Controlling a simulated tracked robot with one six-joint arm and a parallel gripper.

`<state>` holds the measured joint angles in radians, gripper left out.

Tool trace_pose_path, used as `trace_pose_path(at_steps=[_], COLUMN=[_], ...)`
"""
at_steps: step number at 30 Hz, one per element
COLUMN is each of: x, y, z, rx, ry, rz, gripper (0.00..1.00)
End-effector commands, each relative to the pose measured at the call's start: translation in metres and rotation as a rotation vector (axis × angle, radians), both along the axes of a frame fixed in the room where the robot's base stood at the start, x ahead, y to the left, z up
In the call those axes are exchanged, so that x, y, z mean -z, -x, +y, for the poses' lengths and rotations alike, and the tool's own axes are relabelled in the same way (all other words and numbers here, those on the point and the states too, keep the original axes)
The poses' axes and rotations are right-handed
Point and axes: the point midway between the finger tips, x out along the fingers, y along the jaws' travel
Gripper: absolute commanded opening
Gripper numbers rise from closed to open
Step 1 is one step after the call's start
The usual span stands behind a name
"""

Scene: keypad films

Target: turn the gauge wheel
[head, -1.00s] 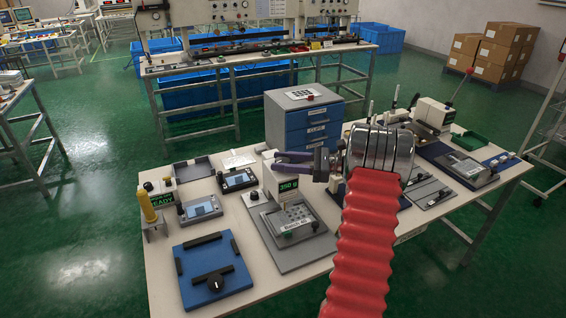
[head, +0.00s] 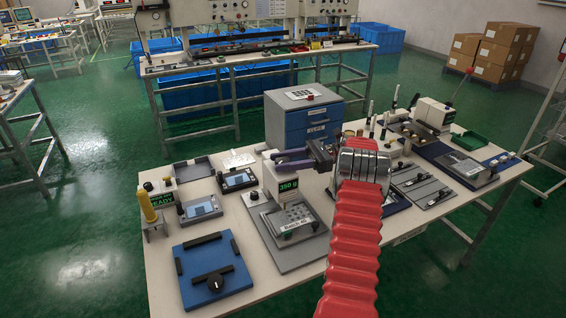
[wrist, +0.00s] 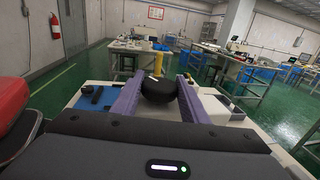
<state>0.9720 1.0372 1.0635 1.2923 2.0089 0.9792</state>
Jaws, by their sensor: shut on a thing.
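The gauge (head: 285,186) is a white box with a green lit readout, standing behind a grey fixture with a keypad. Its wheel, a round black knob with a white mark, sits between my purple fingers in the wrist view (wrist: 157,89). My gripper (head: 278,158) is at the top of the gauge, coming in from the right. In the wrist view my gripper (wrist: 158,92) is shut on the wheel, one finger on each side. In the head view the fingers mostly hide the wheel.
A blue plate fixture (head: 212,274) lies at the front left of the table. A yellow-handled post (head: 149,207) stands at the left edge. Small screens (head: 238,180) lie left of the gauge. A blue drawer cabinet (head: 306,121) stands behind; more fixtures fill the right side.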

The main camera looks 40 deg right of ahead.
Motion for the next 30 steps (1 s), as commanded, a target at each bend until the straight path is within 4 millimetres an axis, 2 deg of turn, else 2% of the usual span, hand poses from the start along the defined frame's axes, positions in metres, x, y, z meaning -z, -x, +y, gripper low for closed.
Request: trace_pose_path(at_steps=[10, 11, 18, 30], x=[-0.0011, -0.0011, -0.0007, -0.0010], y=[-0.0008, -0.0008, -0.0005, -0.0020], z=[0.0003, 0.0003, 0.0002, 0.0026], rx=[-0.001, -0.001, -0.001, -0.006], ry=[0.000, 0.000, 0.001, 0.000], rz=[-0.002, -0.002, -0.002, -0.001], gripper=[0.18, 0.41, 0.58, 0.59])
